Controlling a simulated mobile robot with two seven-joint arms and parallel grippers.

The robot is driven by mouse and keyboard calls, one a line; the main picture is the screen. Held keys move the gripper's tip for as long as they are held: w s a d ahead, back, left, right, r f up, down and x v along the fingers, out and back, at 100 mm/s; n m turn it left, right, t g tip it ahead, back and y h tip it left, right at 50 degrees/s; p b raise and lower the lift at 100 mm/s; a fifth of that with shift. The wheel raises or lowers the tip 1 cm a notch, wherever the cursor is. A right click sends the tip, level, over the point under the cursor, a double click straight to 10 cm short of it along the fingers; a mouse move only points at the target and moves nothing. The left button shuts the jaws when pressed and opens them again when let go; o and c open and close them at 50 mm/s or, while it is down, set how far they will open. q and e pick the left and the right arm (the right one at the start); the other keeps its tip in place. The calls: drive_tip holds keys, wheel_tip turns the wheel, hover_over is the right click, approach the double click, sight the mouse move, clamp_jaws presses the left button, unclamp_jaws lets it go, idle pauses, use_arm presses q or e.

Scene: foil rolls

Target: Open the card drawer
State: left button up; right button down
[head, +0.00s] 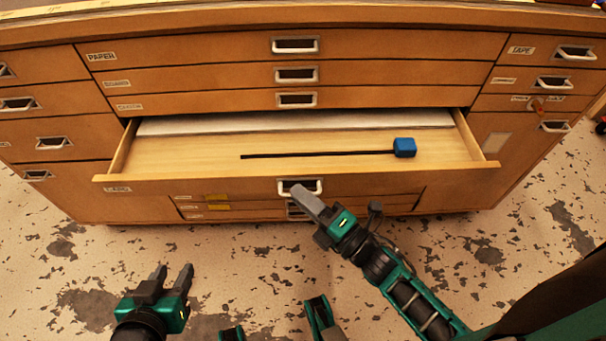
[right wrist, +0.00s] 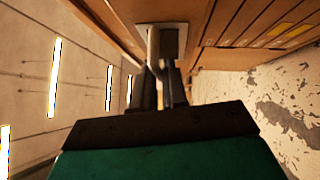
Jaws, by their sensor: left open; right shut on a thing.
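The card drawer (head: 235,186) is a wide wooden drawer in the middle of the cabinet, and it stands pulled out. Inside it lie white sheets (head: 250,124) at the back and a thin dark rod with a blue block (head: 404,148) at its right end. My right gripper (head: 305,194) is at the drawer's metal handle (head: 286,184) and is shut on it. In the right wrist view the fingers (right wrist: 158,88) meet the handle (right wrist: 153,45). My left gripper (head: 172,275) is open and empty, low over the floor at the left, apart from the cabinet.
Closed drawers sit above, including one labelled PAPER (head: 180,52), and narrow drawers (head: 240,206) lie below the open one. The speckled floor (head: 80,270) in front is clear.

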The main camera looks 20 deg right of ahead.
use_arm(q)
drive_tip(key=shift+w+r, duration=0.55)
drive_tip(key=shift+r, duration=0.15)
use_arm(e)
drive_tip(key=shift+s+a, duration=0.25)
drive_tip(key=shift+s, duration=0.65)
drive_tip(key=shift+s+a, duration=0.2)
drive_tip(key=shift+s, duration=0.7)
use_arm(q)
drive_tip(key=shift+s+f, duration=0.1)
drive_tip(key=shift+s, duration=0.15)
use_arm(e)
drive_tip(key=c, duration=1.2)
unclamp_jaws()
use_arm(q)
drive_tip(key=shift+r+p, duration=0.25)
drive_tip(key=shift+p, duration=0.2)
use_arm(e)
drive_tip(key=v, duration=1.3)
drive_tip(key=shift+f, duration=0.1)
drive_tip(key=shift+a, duration=0.1)
